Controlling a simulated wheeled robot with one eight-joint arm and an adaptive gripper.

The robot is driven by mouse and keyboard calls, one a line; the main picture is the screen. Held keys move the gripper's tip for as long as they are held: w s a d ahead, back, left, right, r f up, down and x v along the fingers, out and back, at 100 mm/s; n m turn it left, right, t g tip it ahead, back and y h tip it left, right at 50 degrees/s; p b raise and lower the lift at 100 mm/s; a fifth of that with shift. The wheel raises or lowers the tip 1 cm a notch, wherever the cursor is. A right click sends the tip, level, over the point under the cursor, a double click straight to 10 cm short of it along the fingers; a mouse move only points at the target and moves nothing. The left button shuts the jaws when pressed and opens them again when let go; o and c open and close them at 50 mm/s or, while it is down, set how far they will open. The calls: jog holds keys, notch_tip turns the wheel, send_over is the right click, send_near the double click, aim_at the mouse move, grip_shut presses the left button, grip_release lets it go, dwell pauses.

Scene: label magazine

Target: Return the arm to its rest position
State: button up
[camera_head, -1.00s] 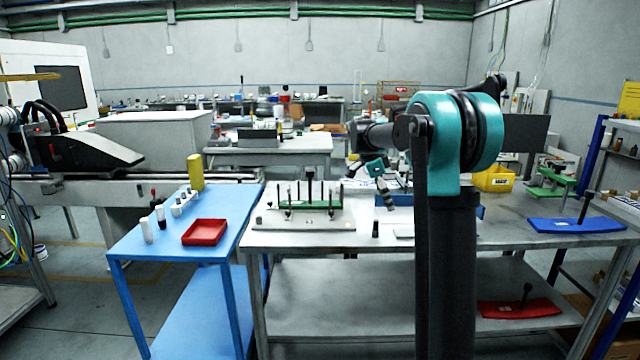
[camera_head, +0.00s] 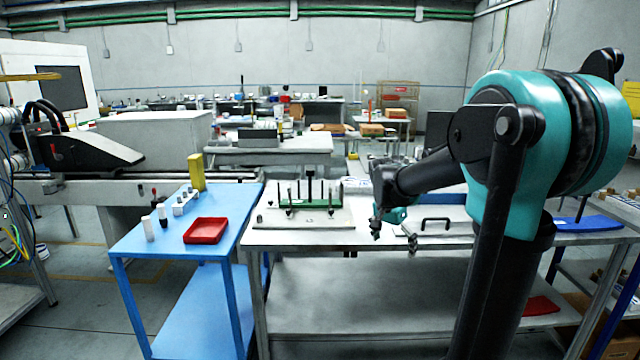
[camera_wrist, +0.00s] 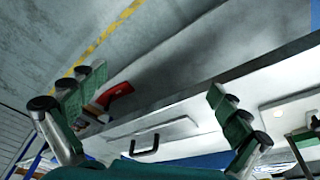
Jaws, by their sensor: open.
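My gripper (camera_head: 394,226) hangs over the front part of the grey workbench (camera_head: 300,239) in the head view, with my arm bent out from the right. In the wrist view the two green and grey fingers of my gripper (camera_wrist: 155,110) stand wide apart with nothing between them. A light panel with a black handle (camera_head: 435,223) lies on the bench just right of my gripper. The handle also shows between and beyond the fingers in the wrist view (camera_wrist: 146,146).
A fixture with a green plate and black pins (camera_head: 310,203) stands on the bench left of my gripper. A blue table (camera_head: 225,235) with a red tray (camera_head: 205,231) is at the left. A blue piece (camera_head: 585,223) lies at the bench's right. The lower shelf is mostly clear.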

jog(key=s+a+f+n+t+y, duration=0.1)
jog(key=s+f+n, duration=0.4)
jog(key=s, duration=0.5)
jog(key=s+a+f+n+t+y, duration=0.1)
jog(key=s+f+n, duration=0.4)
jog(key=s+f, duration=0.3)
jog(key=s, duration=0.3)
jog(key=shift+s+a+f, duration=0.2)
jog(key=shift+s+f, duration=0.05)
jog(key=shift+f, duration=0.05)
jog(key=shift+c, duration=0.5)
